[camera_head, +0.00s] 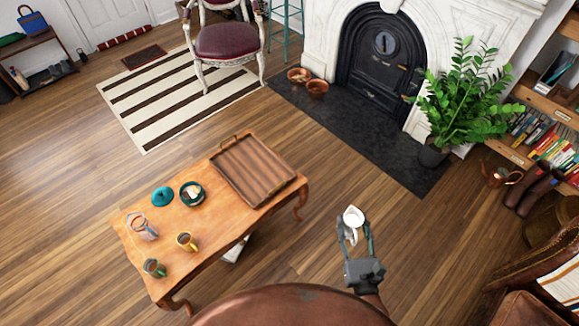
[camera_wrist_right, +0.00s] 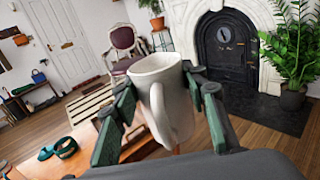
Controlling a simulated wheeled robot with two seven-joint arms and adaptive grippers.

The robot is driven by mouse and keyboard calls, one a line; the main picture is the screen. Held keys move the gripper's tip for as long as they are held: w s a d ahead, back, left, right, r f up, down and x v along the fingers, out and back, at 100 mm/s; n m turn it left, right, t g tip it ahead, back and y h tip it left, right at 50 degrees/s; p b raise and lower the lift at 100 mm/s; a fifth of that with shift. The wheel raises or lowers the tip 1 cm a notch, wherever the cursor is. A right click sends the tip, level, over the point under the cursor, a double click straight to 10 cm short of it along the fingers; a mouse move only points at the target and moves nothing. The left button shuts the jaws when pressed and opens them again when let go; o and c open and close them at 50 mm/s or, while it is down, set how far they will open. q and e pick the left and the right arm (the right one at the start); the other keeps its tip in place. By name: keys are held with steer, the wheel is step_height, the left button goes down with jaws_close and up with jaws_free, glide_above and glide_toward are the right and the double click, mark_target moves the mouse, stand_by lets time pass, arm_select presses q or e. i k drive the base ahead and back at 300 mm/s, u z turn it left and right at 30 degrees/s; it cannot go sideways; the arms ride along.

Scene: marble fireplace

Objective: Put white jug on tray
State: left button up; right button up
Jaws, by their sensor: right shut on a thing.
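The white jug (camera_head: 353,217) is held in my right gripper (camera_head: 356,236), over open floor to the right of the wooden table. In the right wrist view the jug (camera_wrist_right: 160,85) sits upright between the two fingers of the gripper (camera_wrist_right: 165,100), with its handle toward the camera. The brown wooden tray (camera_head: 243,173) with raised rim and handles lies on the back right part of the table (camera_head: 215,238); it looks empty. The jug is apart from the tray, to its right and nearer. My left gripper is not in view.
A round brown surface (camera_head: 290,308) fills the front. Floor between table and hearth is clear.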

mark_target(250, 157)
steer(key=z, duration=1.35)
steer(key=i, duration=3.45)
steer(key=u, duration=3.8)
steer(key=i, duration=0.5)
steer(key=u, duration=0.05)
